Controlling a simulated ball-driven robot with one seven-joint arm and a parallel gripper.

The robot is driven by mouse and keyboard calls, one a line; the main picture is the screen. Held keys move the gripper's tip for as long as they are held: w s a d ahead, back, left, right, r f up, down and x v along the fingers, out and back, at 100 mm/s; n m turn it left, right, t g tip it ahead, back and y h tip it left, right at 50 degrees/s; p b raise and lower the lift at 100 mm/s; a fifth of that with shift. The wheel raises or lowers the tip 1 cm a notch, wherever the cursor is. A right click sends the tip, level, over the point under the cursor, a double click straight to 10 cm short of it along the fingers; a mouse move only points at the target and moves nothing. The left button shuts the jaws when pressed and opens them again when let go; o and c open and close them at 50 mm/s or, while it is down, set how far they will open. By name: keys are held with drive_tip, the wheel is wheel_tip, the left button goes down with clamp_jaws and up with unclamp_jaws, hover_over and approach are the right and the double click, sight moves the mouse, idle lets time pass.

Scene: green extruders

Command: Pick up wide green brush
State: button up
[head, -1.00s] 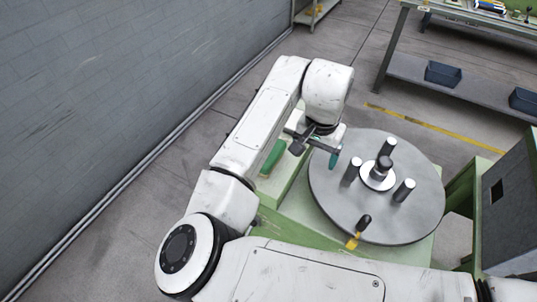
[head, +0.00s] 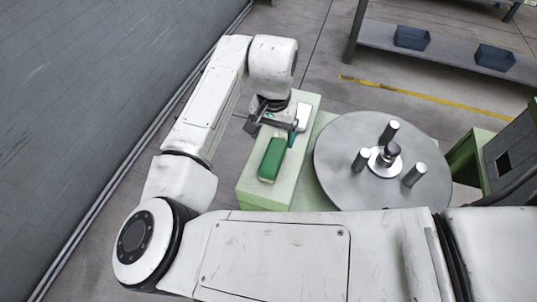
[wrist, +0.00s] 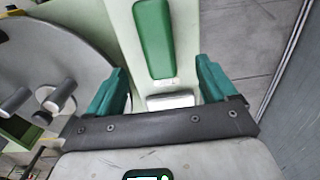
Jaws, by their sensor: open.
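The wide green brush (head: 271,158) lies on the pale green ledge left of the round table in the head view. It also shows in the wrist view as a long green block (wrist: 153,40) with a pale edge, at top centre. My gripper (head: 273,130) is just beyond the brush's far end in the head view. In the wrist view its teal fingers (wrist: 162,86) are apart, with the brush ahead of them and nothing gripped. The gap in height between fingers and brush is hard to judge.
A pale, boxy item (wrist: 170,101) shows between the fingers in the wrist view, near the brush's end. A grey round table (head: 345,185) with several upright metal posts stands to the right. A grey wall (head: 90,90) runs along the left.

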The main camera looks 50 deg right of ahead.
sight(273, 154)
wheel_tip(273, 154, down, 5)
drive_tip(key=shift+r, duration=0.2)
drive_tip(key=shift+s+f+p, duration=0.2)
drive_tip(key=shift+f+p, duration=0.7)
drive_tip(key=shift+f, duration=1.9)
drive_tip(key=c, duration=1.1)
drive_tip(key=shift+r, duration=0.1)
drive_tip(key=shift+r, duration=0.4)
wheel_tip(273, 154, up, 2)
drive_tip(key=shift+r+b, duration=0.1)
drive_tip(key=shift+b, duration=0.55)
drive_tip(key=s+r, duration=0.3)
drive_tip(key=s, duration=0.1)
drive_tip(key=s+r+b, duration=0.1)
drive_tip(key=s+r, duration=0.2)
drive_tip(key=s, duration=0.2)
drive_tip(key=s+a+r+b, duration=0.1)
drive_tip(key=s+r, duration=0.3)
drive_tip(key=s, duration=0.1)
